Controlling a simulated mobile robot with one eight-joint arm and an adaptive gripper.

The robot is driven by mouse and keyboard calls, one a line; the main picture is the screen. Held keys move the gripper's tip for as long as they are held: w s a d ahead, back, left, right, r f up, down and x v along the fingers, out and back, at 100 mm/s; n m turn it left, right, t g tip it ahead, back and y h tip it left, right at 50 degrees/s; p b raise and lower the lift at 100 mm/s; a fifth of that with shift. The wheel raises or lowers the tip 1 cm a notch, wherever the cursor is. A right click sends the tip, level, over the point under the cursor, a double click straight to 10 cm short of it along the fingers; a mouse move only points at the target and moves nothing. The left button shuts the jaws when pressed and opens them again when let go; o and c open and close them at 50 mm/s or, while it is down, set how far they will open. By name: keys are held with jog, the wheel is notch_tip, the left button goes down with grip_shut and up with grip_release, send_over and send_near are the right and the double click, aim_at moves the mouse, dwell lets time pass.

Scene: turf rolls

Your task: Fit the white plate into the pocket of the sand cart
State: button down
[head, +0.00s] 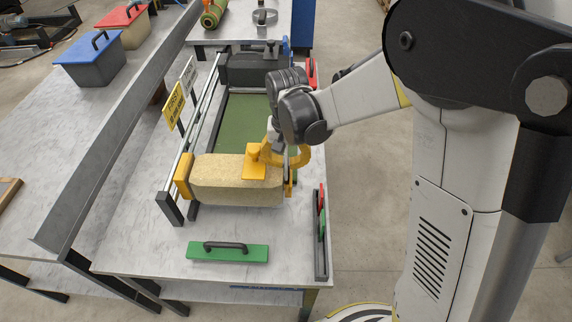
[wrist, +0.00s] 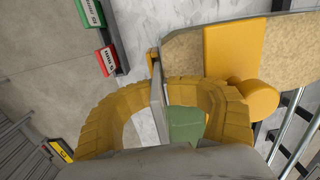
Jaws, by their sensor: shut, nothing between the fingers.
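The sand cart (head: 225,180) is a long, sand-coloured block with yellow fittings, across the near end of the rail frame. In the wrist view the cart (wrist: 188,55) shows at the top right with a yellow band and rounded knob (wrist: 258,97). My gripper (head: 296,160) is at its right end, with curved yellow fingers shut and empty. In the wrist view the gripper (wrist: 160,82) is close beside the cart; I cannot tell whether it touches. A pale plate (head: 187,76) with lettering stands at the left rail; it may be the white plate. I cannot make out the pocket.
A yellow sign (head: 173,104) stands by the left rail. A green block with a black handle (head: 228,251) lies in front. A narrow rack (head: 321,248) with red and green pieces stands at the right edge. A long grey beam (head: 115,125) runs along the left.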

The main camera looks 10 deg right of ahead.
jog(key=shift+d+f, duration=0.1)
jog(key=shift+d, duration=0.05)
jog(key=c, duration=1.2)
grip_release()
jog(key=shift+d, duration=0.1)
jog(key=shift+r, duration=0.25)
notch_tip(320, 180, up, 12)
jog(key=shift+f, duration=0.2)
